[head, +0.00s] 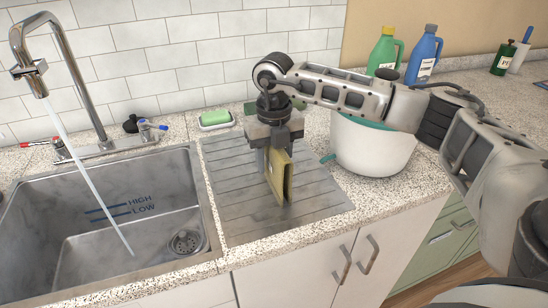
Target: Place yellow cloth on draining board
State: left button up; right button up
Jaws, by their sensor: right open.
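The yellow cloth (277,178) stands upright and folded on the grey ridged draining board (240,205), just right of the sink. My right gripper (278,165) points down directly over the cloth, with its fingers open around the cloth's upper part. The gripper hides the top of the cloth, and I cannot tell whether a finger touches it. My left gripper is not in view.
The steel sink (110,215) is at left, with water running from the tap (75,75). A white bowl (372,150) stands close right of the board. Green (384,52) and blue (423,58) bottles stand at the back.

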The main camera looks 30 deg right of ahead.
jog(key=shift+r, duration=0.55)
notch_tip(320, 180, up, 11)
jog(key=shift+f+b, duration=0.2)
jog(key=shift+b, duration=0.55)
jog(key=shift+r, duration=0.3)
